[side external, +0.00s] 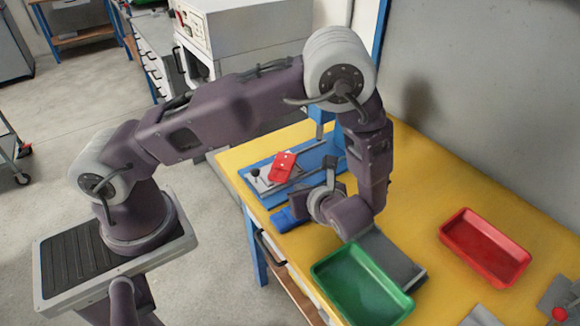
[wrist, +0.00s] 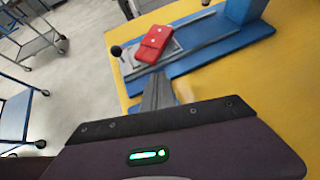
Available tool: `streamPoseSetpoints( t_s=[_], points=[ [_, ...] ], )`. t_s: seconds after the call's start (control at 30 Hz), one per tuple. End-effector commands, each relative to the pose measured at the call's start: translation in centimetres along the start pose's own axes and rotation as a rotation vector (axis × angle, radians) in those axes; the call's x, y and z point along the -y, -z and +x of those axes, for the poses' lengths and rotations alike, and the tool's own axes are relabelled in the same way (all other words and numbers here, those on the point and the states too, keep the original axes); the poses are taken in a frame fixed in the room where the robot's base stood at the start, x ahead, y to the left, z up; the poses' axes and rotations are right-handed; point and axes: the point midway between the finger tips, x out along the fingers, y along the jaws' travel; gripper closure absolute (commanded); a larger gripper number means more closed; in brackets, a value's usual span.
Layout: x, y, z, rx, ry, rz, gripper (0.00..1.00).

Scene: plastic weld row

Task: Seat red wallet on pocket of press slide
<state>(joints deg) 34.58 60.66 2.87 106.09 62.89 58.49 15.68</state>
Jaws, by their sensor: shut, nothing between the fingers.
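The red wallet (side external: 283,166) lies on the grey plate of the press slide (side external: 261,182), which has a black knob at its left end. In the wrist view the wallet (wrist: 153,44) lies on the plate (wrist: 128,62), turned slightly against its edges. The wallet covers much of the plate, so I cannot tell whether it sits in the pocket. My gripper (wrist: 158,84) is shut and empty, apart from the wallet and on the near side of the slide. Its fingers are hard to make out in the side view.
The slide sits on a blue press base (side external: 318,158) with an upright column. A green tray (side external: 362,285) stands at the table's front and a red tray (side external: 486,247) at the right. Yellow table lies bare between the press and red tray.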

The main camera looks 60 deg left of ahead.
Motion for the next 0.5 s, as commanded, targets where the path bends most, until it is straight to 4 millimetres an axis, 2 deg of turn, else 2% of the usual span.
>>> streamPoseSetpoints(
  t_s=[0.5],
  points=[
    [-0.1,-6.0,8.5,0.000,-0.004,-0.001,1.00]
  ],
)
